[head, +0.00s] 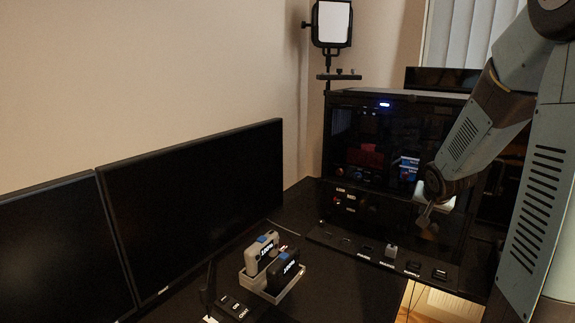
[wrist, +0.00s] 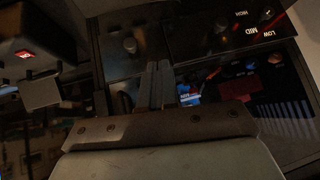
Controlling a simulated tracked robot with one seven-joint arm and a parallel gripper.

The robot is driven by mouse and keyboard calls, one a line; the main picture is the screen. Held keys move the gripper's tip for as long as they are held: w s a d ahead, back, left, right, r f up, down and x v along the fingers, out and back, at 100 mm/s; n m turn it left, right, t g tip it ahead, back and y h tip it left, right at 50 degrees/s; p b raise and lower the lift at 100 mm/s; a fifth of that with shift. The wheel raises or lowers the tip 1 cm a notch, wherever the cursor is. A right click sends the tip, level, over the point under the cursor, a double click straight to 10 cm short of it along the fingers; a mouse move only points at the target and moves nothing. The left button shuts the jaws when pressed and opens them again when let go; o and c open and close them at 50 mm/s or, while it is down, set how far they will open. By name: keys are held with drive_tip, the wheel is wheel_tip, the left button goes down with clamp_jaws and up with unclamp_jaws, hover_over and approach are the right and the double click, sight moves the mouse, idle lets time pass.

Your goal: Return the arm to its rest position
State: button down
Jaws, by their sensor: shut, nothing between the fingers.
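My gripper (head: 425,216) hangs from my arm at the right of the head view, in front of the dark control panel (head: 350,208). Its fingers point down and to the left, and nothing shows between them. In the wrist view the two grey fingers of my gripper (wrist: 155,82) lie side by side, shut and empty. They appear in front of the panel with its knobs and its LOW, MID and HIGH labels. I cannot tell exactly how far the fingertips are from the panel.
Two dark monitors (head: 195,205) line the left wall. A tray (head: 268,285) with two labelled devices stands on the black desk. A row of switches (head: 390,252) runs along the panel's lower ledge. A lamp (head: 331,24) stands at the back.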

drive_tip(key=s+a+r+n, duration=0.2)
drive_tip(key=s+a+r, duration=0.2)
drive_tip(key=s, duration=0.5)
drive_tip(key=s+a+r+n+g+y, duration=0.1)
drive_tip(key=s+a+r+n, duration=0.1)
drive_tip(key=s+a+r, duration=0.3)
drive_tip(key=s+a+r+n+g+y, duration=0.1)
drive_tip(key=s+a+r, duration=0.3)
drive_tip(key=s, duration=0.9)
drive_tip(key=shift+a+r+n, duration=0.15)
drive_tip(key=shift+a+n, duration=0.25)
drive_tip(key=shift+a, duration=0.8)
